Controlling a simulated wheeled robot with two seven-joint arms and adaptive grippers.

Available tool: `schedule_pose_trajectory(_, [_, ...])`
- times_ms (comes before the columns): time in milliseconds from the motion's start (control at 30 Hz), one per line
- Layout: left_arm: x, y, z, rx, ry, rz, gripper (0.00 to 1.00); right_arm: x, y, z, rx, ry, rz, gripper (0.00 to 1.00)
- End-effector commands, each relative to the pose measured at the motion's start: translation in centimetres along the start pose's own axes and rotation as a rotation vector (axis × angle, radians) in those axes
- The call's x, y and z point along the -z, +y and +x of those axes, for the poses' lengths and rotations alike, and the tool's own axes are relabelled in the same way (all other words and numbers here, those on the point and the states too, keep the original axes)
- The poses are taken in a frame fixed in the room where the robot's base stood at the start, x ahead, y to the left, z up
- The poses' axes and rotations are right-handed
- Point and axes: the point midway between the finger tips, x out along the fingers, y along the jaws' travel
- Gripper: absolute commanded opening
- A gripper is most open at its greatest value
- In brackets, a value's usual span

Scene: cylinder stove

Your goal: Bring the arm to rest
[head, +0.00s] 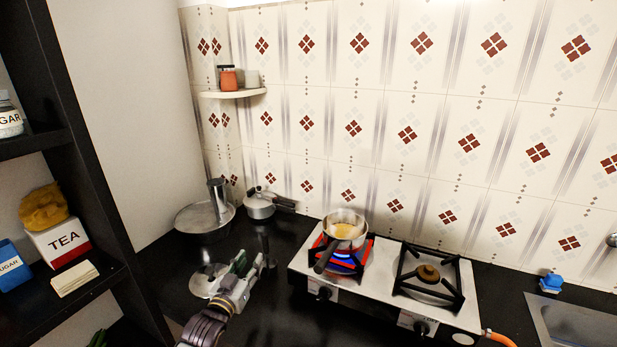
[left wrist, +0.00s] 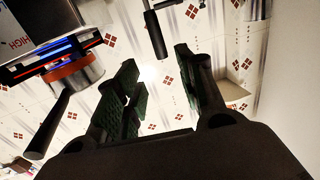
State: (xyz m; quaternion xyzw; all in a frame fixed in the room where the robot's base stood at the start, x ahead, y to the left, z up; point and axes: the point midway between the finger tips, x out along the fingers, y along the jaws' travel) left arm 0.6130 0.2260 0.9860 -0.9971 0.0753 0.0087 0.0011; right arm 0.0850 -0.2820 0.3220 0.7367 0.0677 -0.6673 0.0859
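My left gripper (head: 248,270) is over the dark counter, left of the stove, in the head view. In the left wrist view its two green-padded fingers (left wrist: 158,95) stand apart with nothing held between them. The left wrist picture is upside down, with the stove and pan at its upper left. My right gripper is in neither view.
A two-burner stove (head: 389,311) stands on the counter. Its left burner is lit under a small pan (head: 345,229) with yellowish contents. A pressure cooker (head: 260,206) and a steel lid-like dish (head: 196,217) stand at the back left. A dark shelf (head: 75,125) rises at left.

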Motion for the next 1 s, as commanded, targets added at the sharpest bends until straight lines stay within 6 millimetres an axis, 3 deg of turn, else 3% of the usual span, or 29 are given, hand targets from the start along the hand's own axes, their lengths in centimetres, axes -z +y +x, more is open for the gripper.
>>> schedule_pose_trajectory(267, [-2.8,0.7,-2.0,0.010,-0.152,0.005,0.39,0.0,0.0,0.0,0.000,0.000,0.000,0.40])
schedule_pose_trajectory(467, [-5.8,1.4,-4.7,0.019,-0.322,0.011,0.39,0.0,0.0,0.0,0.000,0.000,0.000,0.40])
schedule_pose_trajectory(1000, [-11.9,3.1,-14.8,0.025,-0.780,0.027,0.39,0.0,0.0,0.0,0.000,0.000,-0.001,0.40])
